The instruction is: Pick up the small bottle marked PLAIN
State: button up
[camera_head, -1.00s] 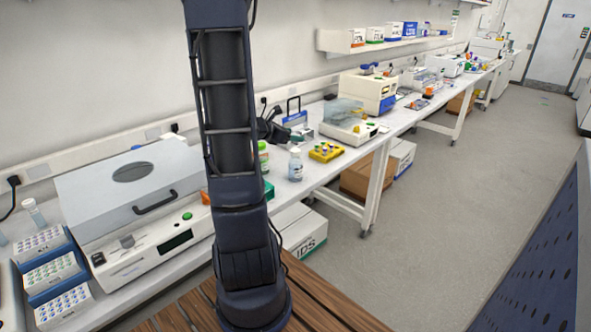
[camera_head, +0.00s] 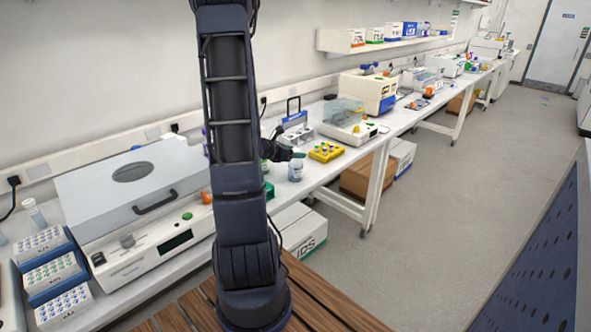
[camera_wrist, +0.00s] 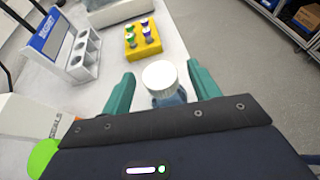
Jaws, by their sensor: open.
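A small bottle with a white cap (camera_wrist: 159,74) and a bluish body stands upright on the white bench. In the head view the bottle (camera_head: 295,172) is right of my arm, its top hidden by my gripper (camera_head: 297,155). In the wrist view the bottle is between the two teal fingers of my gripper (camera_wrist: 162,83), which are open with a gap on each side of the cap. No label can be read, so I cannot tell if it is marked PLAIN.
A yellow rack (camera_head: 326,152) with small coloured-cap vials stands just beyond the bottle. A blue and white holder (camera_wrist: 72,48) is at its left. A green cap (camera_wrist: 43,157) shows near my gripper's left side. The bench's front edge is close on the right.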

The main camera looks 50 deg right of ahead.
jog(key=shift+x, duration=1.55)
grip_shut()
jog(key=shift+r, duration=0.1)
